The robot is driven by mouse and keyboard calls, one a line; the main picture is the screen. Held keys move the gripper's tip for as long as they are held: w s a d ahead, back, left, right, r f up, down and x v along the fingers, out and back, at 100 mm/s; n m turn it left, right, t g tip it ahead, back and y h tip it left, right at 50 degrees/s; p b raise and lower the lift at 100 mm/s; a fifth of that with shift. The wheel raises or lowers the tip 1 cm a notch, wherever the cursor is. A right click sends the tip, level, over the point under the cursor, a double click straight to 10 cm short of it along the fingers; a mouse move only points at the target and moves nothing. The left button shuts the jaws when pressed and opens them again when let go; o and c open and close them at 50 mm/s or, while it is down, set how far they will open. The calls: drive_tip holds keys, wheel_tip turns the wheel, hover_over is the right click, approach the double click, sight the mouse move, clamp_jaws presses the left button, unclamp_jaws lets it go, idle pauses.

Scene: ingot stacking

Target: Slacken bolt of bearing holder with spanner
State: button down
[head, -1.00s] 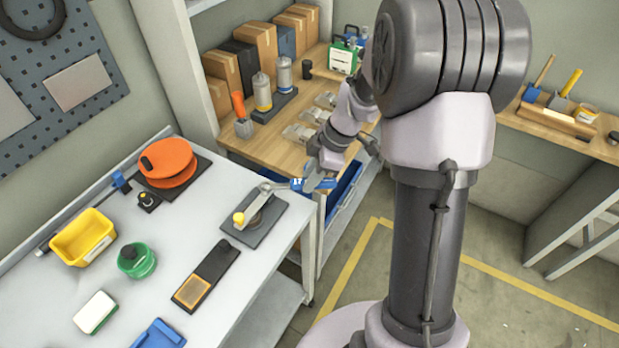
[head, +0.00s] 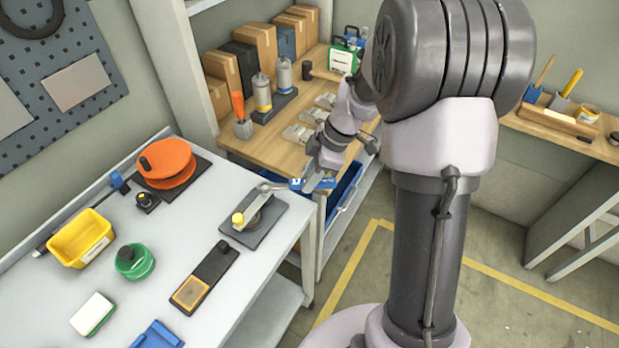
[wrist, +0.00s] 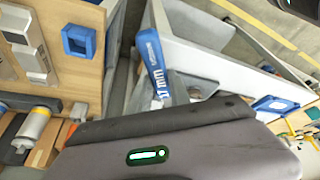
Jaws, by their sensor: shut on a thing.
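The bearing holder is a small grey part on a dark base plate (head: 262,233), near the right edge of the white bench. A yellow bolt head (head: 238,219) shows at its near left. My gripper (head: 325,179) is shut on the blue handle of the spanner (head: 298,184), just beyond the bench edge. The spanner's grey shank points left towards the holder; I cannot tell whether its jaw is seated on the bolt. In the wrist view the blue handle (wrist: 153,58), marked in mm, sticks out beyond my gripper's dark body, which hides the fingertips.
The white bench also holds an orange reel (head: 166,161), a yellow bin (head: 80,240), a green round item (head: 135,262) and a black-and-orange pad (head: 207,277). A wooden bench (head: 262,155) with boxes and canisters stands behind. Floor to the right is open.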

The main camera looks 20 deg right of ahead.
drive_tip(key=shift+f+b, duration=0.65)
drive_tip(key=c, duration=1.8)
unclamp_jaws()
clamp_jaws()
drive_tip(key=shift+w+d+n+g+p, duration=0.15)
drive_tip(key=shift+w+n+g+p, duration=0.1)
drive_tip(key=shift+w+n+p, duration=0.3)
drive_tip(key=shift+w+d+n+g+p, duration=0.15)
drive_tip(key=shift+w+n+g+p, duration=0.15)
drive_tip(key=shift+w+n, duration=0.3)
drive_tip(key=shift+s, duration=0.1)
